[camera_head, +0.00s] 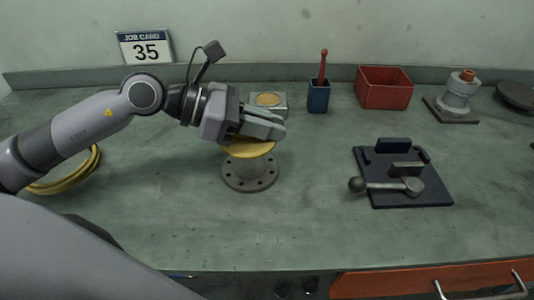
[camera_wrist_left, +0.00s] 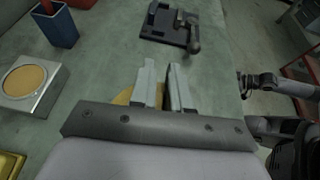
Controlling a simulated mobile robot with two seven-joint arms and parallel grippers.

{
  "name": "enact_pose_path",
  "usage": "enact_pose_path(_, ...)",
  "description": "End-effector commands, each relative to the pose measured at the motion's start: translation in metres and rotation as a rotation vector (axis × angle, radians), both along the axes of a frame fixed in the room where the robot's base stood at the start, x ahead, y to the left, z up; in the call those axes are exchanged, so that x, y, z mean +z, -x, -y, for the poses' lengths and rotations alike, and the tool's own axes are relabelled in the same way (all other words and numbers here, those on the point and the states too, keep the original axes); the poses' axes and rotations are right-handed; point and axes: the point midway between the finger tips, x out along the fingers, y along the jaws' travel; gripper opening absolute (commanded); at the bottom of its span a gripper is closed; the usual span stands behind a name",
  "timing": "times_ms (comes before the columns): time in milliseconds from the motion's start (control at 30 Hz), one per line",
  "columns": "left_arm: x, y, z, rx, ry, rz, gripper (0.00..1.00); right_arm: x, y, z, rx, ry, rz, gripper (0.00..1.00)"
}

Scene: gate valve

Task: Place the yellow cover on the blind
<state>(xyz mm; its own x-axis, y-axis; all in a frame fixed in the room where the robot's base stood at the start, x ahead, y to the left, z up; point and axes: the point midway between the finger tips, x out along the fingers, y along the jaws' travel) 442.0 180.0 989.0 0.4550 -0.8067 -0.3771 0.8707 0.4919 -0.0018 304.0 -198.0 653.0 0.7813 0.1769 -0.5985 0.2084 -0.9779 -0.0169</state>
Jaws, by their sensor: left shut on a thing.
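The yellow cover (camera_head: 250,150) is a flat yellow disc on or just above the top of a grey flanged piece (camera_head: 250,173), which I take to be the blind. A dark gripper, likely my right (camera_wrist_left: 246,86), shows there at the right edge, too small to read.
Behind the gripper is a metal box with a round tan top (camera_head: 268,99). A blue cup (camera_head: 318,99), red bin (camera_head: 384,90) and stepped grey piece (camera_head: 456,98) stand along the back. A dark fixture with a lever (camera_head: 405,175) lies right. Yellow hose (camera_head: 70,180) lies left.

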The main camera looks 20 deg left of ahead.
Motion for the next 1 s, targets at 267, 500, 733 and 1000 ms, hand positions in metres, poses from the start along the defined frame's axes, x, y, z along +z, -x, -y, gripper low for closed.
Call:
enact_pose_path(267,-0.03,0.0,0.0,0.0,0.0,-0.001,0.0,-0.001,-0.001,-0.001,0.0,-0.003,0.001,0.72)
enact_pose_path(500,-0.063,0.0,0.0,0.001,0.002,-0.001,0.0,-0.002,-0.001,-0.001,0.0,-0.004,0.001,0.72)
enact_pose_path(733,-0.064,0.0,0.0,0.001,0.001,0.002,0.0,0.0,-0.002,-0.001,0.0,-0.004,0.003,0.72)
enact_pose_path(1000,-0.067,0.0,0.0,0.001,0.0,0.002,0.42,-0.003,-0.002,-0.001,0.0,-0.005,0.0,0.72)
